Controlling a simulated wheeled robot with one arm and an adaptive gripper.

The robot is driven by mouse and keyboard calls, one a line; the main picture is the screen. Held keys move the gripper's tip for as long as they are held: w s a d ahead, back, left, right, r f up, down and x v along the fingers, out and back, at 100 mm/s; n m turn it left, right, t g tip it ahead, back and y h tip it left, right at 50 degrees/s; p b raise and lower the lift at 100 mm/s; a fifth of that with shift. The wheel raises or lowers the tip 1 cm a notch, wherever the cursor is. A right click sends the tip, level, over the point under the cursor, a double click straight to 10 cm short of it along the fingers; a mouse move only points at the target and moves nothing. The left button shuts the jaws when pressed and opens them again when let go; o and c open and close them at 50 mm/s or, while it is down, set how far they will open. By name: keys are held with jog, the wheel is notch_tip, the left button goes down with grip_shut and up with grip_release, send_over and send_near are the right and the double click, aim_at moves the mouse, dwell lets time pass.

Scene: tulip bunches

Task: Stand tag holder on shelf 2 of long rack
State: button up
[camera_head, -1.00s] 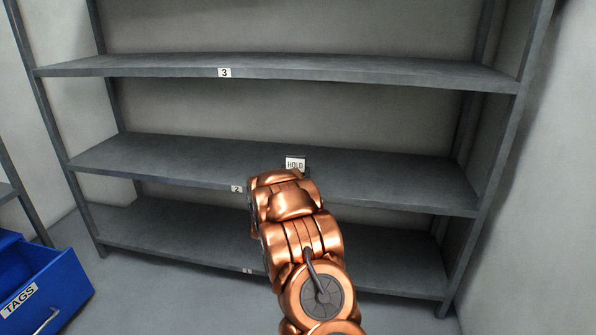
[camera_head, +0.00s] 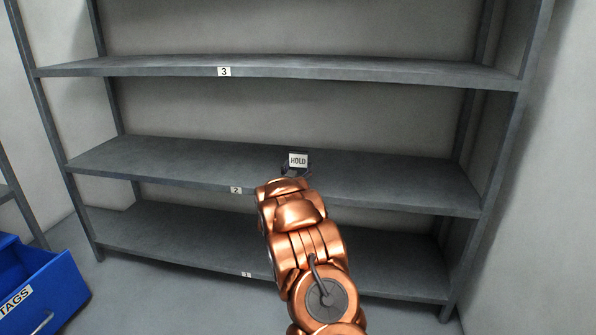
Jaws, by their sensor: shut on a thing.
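The tag holder (camera_head: 299,160) shows as a small white card reading HOLD, upright in front of the back part of shelf 2. My gripper (camera_head: 295,172) is just below the card, shut on the holder, and mostly hidden behind my copper arm. The holder's base is hidden, so I cannot tell whether it touches the shelf. The long rack (camera_head: 297,66) is grey metal. Its shelf 2 (camera_head: 180,160) is the middle board in view, marked with a small "2" label on its front edge.
Shelf 2 is bare to the left and right of the holder. Shelf 3 (camera_head: 400,72) runs above and shelf 1 (camera_head: 170,235) below, both empty where visible. A blue drawer (camera_head: 50,295) labelled TAGS stands open at the lower left.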

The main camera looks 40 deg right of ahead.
jog(key=shift+f, duration=0.65)
jog(key=o, duration=1.3)
jog(key=shift+s+f, duration=0.1)
jog(key=shift+f, duration=0.25)
jog(key=shift+a+r, duration=0.1)
jog(key=shift+r, duration=0.55)
jog(key=shift+r+p+v, duration=0.2)
jog(key=shift+p+v, duration=0.65)
jog(key=shift+v, duration=2.05)
jog(key=shift+r+p+v, duration=0.2)
jog(key=shift+p+v, duration=0.6)
jog(key=shift+v, duration=2.1)
jog(key=shift+a, duration=0.1)
